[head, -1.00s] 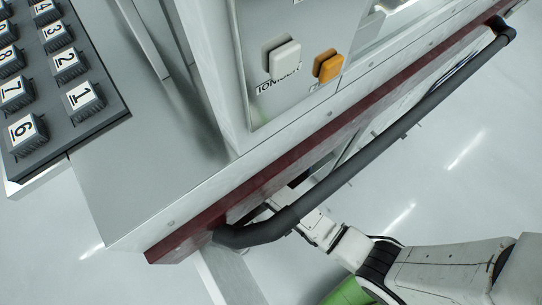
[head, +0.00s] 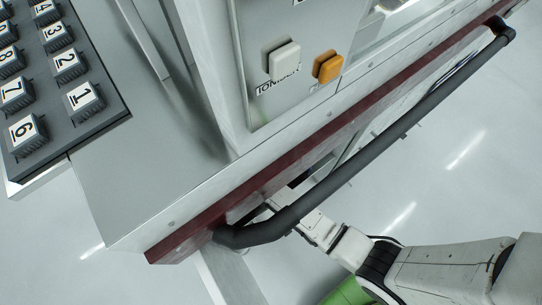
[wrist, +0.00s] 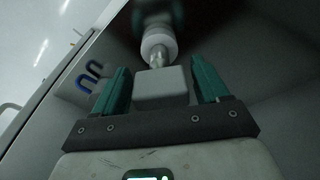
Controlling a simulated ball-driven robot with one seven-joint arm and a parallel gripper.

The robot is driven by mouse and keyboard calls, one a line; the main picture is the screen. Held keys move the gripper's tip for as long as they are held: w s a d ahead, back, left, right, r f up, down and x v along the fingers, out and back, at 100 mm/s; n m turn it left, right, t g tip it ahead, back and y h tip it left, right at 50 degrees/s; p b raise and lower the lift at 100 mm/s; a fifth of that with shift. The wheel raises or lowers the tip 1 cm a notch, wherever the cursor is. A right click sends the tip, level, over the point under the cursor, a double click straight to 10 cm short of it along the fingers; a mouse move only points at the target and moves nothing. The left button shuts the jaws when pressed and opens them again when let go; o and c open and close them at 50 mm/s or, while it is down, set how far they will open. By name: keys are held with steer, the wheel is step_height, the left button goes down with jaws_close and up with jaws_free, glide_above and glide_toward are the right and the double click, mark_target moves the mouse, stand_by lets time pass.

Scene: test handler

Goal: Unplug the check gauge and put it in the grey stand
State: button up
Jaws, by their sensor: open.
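In the wrist view my gripper (wrist: 160,72) is open, with a teal finger on either side of a pale grey block (wrist: 162,88). The block lies between the fingers, with a gap visible on both sides. Beyond it, in line, are a short metal neck and a white round part (wrist: 157,45), with a teal part at the top edge. This may be the check gauge, but I cannot tell for sure. In the head view my gripper is hidden under the machine's edge, behind the dark rail. I cannot make out the grey stand in either view.
A dark rail (head: 365,153) runs along the machine's front, with my arm passing beneath it. Above are a white button (head: 283,60) and an orange button (head: 327,66). A dark tray (head: 112,112) holds numbered blocks at upper left. Blue U-shaped pieces (wrist: 83,84) sit left in the wrist view.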

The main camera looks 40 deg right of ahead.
steer(key=shift+r, duration=0.15)
steer(key=shift+r+p, duration=0.9)
steer(key=shift+p, duration=0.25)
steer(key=o, duration=0.5)
steer(key=shift+f, duration=0.1)
